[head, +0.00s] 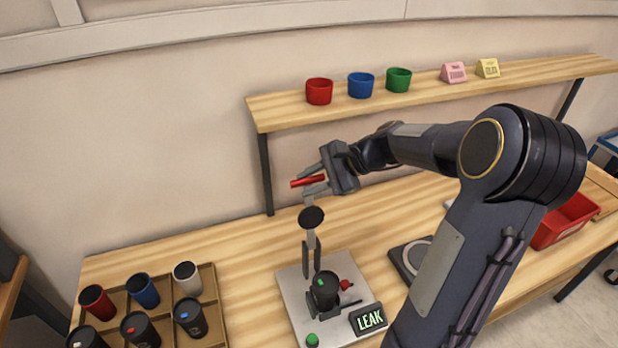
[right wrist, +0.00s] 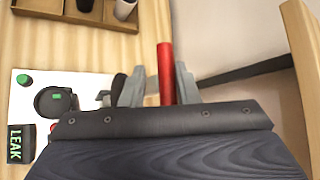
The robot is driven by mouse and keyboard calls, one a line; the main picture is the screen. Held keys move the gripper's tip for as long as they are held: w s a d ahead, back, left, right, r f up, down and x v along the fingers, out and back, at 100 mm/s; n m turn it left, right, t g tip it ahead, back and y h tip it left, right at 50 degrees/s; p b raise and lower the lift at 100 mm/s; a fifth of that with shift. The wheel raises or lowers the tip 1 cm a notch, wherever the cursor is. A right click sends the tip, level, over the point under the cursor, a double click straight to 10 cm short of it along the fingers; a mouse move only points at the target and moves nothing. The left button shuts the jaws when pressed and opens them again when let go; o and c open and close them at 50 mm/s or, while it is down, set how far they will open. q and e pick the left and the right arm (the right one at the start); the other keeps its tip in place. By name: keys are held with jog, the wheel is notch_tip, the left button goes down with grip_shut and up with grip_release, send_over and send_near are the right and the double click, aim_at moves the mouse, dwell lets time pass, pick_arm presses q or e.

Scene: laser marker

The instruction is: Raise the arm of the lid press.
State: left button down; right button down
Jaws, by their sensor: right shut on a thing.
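The lid press (head: 295,285) stands on the wooden bench, with a pale base plate, a dark upright and a round black press pad (head: 311,217). Its arm is tilted up, with the red handle (head: 307,181) at the top end. My right gripper (head: 316,178) is shut on the red handle, high above the base. In the right wrist view the red handle (right wrist: 166,75) stands between the two grey fingers. A black tumbler with a green mark (head: 325,288) sits on the base under the raised pad, apart from it. My left gripper is out of view.
A divided tray (head: 207,290) with several tumblers stands at the left. A LEAK sign (head: 369,319) and a green button (head: 312,340) are at the press's front. A shelf (head: 430,99) with coloured cups runs behind. A red bin (head: 566,222) is at the right.

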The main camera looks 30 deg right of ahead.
jog(key=shift+s+f, duration=0.2)
jog(key=shift+f, duration=0.4)
jog(key=c, duration=1.4)
grip_release()
jog(key=shift+c, duration=0.2)
jog(key=shift+o, duration=0.4)
jog(key=shift+w, duration=0.25)
jog(key=shift+r, duration=0.1)
jog(key=shift+s+r, duration=0.1)
jog(key=shift+r, duration=0.05)
jog(key=shift+s+d+r, duration=0.1)
jog(key=shift+d+r, duration=0.1)
jog(key=shift+d, duration=0.1)
jog(key=b+v, duration=0.1)
jog(key=v, duration=0.6)
jog(key=shift+s, duration=0.1)
jog(key=shift+f, duration=0.1)
